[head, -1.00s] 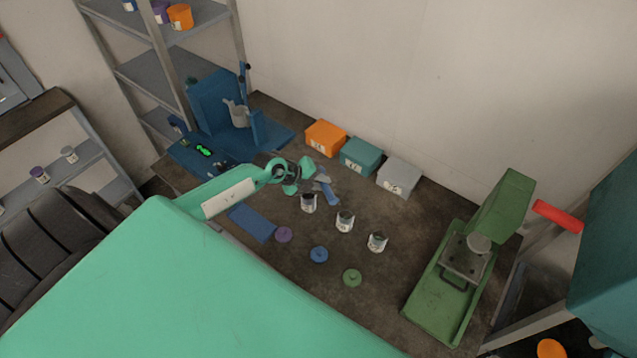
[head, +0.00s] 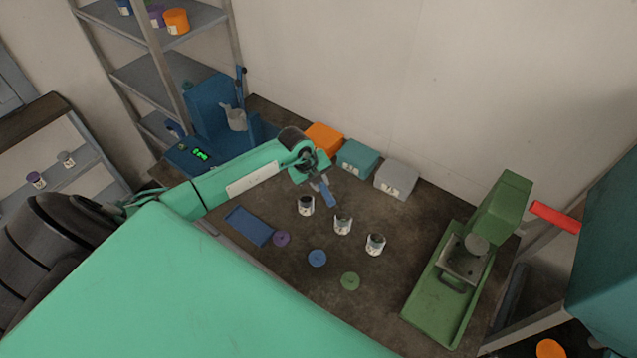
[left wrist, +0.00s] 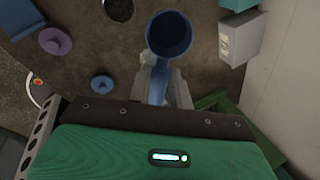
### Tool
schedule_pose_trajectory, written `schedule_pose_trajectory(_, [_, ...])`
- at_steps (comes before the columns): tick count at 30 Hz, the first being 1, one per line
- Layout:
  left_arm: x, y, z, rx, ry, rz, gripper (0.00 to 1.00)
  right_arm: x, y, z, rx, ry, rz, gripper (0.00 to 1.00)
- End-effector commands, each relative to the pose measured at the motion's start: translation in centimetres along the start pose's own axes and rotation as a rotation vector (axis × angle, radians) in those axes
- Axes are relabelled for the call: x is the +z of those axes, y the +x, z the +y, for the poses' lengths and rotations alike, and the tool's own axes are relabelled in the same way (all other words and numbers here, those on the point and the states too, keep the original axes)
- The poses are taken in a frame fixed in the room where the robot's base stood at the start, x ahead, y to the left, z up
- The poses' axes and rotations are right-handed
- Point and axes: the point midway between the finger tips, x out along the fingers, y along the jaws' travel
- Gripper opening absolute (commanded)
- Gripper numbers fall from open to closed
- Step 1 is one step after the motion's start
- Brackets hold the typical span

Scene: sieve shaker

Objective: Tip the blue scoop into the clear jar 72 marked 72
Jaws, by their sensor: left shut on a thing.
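The blue scoop (head: 328,194) is in my left gripper (head: 318,184), above the table just behind and right of the leftmost jar. In the left wrist view the scoop's round cup (left wrist: 170,33) opens toward the camera, and its handle is between the fingers of my left gripper (left wrist: 160,85). Its contents are too dark to tell. Three small clear jars with white labels stand in a row: the left jar (head: 306,206), the middle jar (head: 343,224) and the right jar (head: 375,245). Their numbers are unreadable, so I cannot tell which is 72. My right gripper is out of view.
Purple (head: 281,239), blue (head: 317,258) and green (head: 350,281) lids lie before the jars, near a blue tray (head: 249,226). Orange (head: 323,138), teal (head: 357,156) and grey (head: 396,179) boxes line the wall. A green press (head: 440,300) stands right, a blue machine (head: 208,115) back left.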

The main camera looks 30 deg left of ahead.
Motion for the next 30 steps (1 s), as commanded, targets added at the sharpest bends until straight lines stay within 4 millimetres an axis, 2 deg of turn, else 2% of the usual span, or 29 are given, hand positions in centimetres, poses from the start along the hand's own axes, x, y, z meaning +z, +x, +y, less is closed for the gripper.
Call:
schedule_pose_trajectory(10, [0.03,-0.04,-0.13,0.027,0.0,0.0,0.02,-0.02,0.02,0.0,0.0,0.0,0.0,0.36])
schedule_pose_trajectory(21, [0.03,-0.58,-0.66,0.329,0.0,-0.001,0.02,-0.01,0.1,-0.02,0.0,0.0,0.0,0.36])
schedule_pose_trajectory(30, [0.01,-0.67,-0.55,0.362,0.0,-0.001,0.02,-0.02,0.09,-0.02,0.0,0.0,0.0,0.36])
